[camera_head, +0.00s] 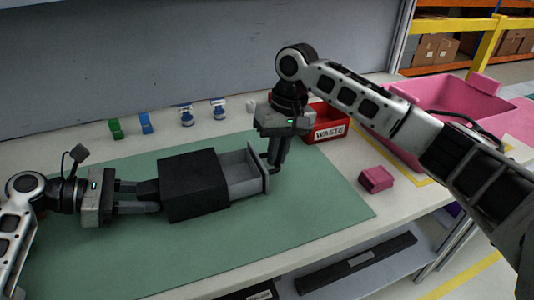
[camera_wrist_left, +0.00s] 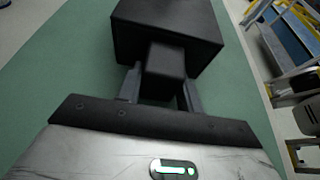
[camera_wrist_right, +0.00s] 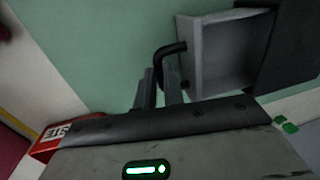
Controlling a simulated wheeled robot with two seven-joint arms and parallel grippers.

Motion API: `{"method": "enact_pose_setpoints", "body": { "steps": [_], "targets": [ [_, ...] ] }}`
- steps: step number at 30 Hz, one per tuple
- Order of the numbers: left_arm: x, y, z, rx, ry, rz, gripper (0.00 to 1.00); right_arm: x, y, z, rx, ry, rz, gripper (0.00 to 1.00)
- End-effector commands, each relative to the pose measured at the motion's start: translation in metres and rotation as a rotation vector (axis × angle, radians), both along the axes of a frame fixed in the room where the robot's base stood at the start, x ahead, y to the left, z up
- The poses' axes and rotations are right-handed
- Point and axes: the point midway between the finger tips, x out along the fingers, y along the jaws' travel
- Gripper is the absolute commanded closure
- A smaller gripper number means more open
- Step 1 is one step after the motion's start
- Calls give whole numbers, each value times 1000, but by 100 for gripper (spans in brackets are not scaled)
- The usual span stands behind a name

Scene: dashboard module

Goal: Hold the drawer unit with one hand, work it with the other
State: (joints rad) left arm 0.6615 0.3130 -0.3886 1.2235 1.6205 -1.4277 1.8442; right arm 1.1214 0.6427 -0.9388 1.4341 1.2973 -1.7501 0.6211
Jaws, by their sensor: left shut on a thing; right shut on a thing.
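The drawer unit is a black box (camera_head: 193,185) on the green mat, with a grey drawer (camera_head: 240,172) pulled out on its right side. The drawer looks empty. My left gripper (camera_head: 150,196) is shut on a block-like grip at the unit's left end; the grip (camera_wrist_left: 165,60) shows between the fingers in the left wrist view. My right gripper (camera_head: 272,164) points down at the drawer's front and is shut on the dark bent handle (camera_wrist_right: 166,55), seen in the right wrist view. The open drawer (camera_wrist_right: 215,55) also shows there.
A red WASTE bin (camera_head: 328,124) and a large pink bin (camera_head: 450,100) stand at the right. A pink block (camera_head: 376,179) lies beside the mat. Green (camera_head: 116,128) and blue (camera_head: 146,122) blocks and two small bottles (camera_head: 187,115) stand at the back. The mat's front is clear.

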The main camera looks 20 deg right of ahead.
Motion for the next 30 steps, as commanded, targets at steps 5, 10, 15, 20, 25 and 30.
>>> {"method": "enact_pose_setpoints", "body": {
  "steps": [5, 10, 15, 20, 25, 30],
  "targets": [
    [0, 1, -1, 3, 2, 1, 100, 0, -1, 0, -3, 1, -3, 84],
    [0, 1, -1, 3, 1, 2, 100, 0, -1, 0, -2, 0, -2, 67],
    [0, 1, -1, 3, 1, 2, 100, 0, 0, 0, -1, 0, -2, 67],
    [0, 1, -1, 3, 1, 2, 100, 1, -2, 14, 0, -3, -1, 67],
    [0, 1, -1, 3, 1, 2, 100, 1, -8, 47, 0, -6, -3, 67],
    [0, 1, -1, 3, 1, 2, 100, 1, -14, 83, 0, -3, -4, 67]
  ]
}}
